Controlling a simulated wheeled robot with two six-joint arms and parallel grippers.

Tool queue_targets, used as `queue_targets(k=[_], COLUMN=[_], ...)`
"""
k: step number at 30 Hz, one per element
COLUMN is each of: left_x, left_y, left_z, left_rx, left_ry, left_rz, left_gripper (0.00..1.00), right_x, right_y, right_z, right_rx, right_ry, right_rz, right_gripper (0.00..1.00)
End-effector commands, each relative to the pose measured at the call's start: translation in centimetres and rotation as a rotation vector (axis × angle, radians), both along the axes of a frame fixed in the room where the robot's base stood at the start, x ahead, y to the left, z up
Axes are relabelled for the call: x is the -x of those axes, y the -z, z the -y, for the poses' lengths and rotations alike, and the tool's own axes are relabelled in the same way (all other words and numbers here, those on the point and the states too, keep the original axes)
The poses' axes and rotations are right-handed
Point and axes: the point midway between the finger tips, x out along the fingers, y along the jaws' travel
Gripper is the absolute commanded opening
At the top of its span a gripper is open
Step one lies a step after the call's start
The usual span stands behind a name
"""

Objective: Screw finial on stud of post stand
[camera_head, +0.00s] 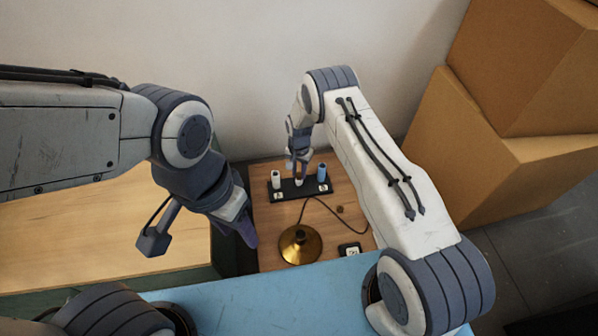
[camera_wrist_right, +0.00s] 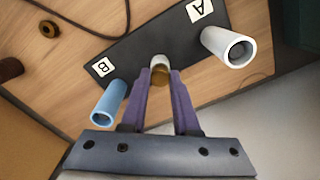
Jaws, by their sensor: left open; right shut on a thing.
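The post stand is a black bar with a white tube marked A, a blue tube marked B and a short white middle post; it shows in the head view (camera_head: 309,190) and the right wrist view (camera_wrist_right: 125,56). My right gripper (camera_wrist_right: 161,72) is shut on a small brass-brown piece, likely the finial (camera_wrist_right: 160,77), at the top of the middle post. The fingers partly hide the piece, and I cannot tell whether it touches the stud. In the head view, my right gripper (camera_head: 299,172) is over the bar's middle. My left gripper (camera_head: 250,238) is open, left of the brass lamp base.
The brass lamp base (camera_head: 300,244) stands in front of the stand, with a dark cord (camera_head: 335,213) curving right. A small brass ring (camera_head: 340,209) lies on the wood. A black labelled piece (camera_head: 350,249) is at front right. Cardboard boxes (camera_head: 500,150) stand at right.

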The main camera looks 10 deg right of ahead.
Motion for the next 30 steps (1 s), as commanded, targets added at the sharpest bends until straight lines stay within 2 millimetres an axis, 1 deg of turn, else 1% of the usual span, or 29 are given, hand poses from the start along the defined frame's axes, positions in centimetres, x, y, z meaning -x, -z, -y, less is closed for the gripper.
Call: queue_targets(k=[6, 13, 14, 15, 16, 26, 29, 30], left_x=[0.0, 0.0, 0.0, 0.0, 0.0, 0.0, 0.0, 0.0], left_y=[0.0, 0.0, 0.0, 0.0, 0.0, -0.1, -0.7, -1.1], left_z=[0.0, 0.0, 0.0, 0.0, 0.0, 0.0, 0.0, 0.0], left_rx=[0.0, 0.0, 0.0, 0.0, 0.0, 0.0, 0.0, 0.0], left_ry=[0.0, 0.0, 0.0, 0.0, 0.0, 0.0, 0.0, 0.0], left_rz=[0.0, 0.0, 0.0, 0.0, 0.0, 0.0, 0.0, 0.0], left_gripper=[0.5, 0.5, 0.5, 0.5, 0.5, 0.5, 0.5, 0.5], right_x=[0.0, 0.1, 0.1, 0.1, 0.1, 0.0, 0.0, -0.1], right_y=[0.0, 0.0, 0.0, 0.0, 0.0, -0.1, -1.2, -1.8], right_z=[0.1, 0.1, 0.1, 0.1, 0.1, 0.0, 0.0, 0.0], right_rx=[0.001, 0.001, 0.001, 0.001, 0.001, 0.001, 0.0, 0.0], right_ry=[0.201, 0.227, 0.227, 0.226, 0.226, 0.225, 0.225, 0.225], right_rz=[-0.002, -0.002, -0.002, -0.002, -0.002, -0.001, 0.0, 0.001], right_gripper=[0.0, 0.0, 0.37, 0.52, 0.63, 0.64, 0.64, 0.64])
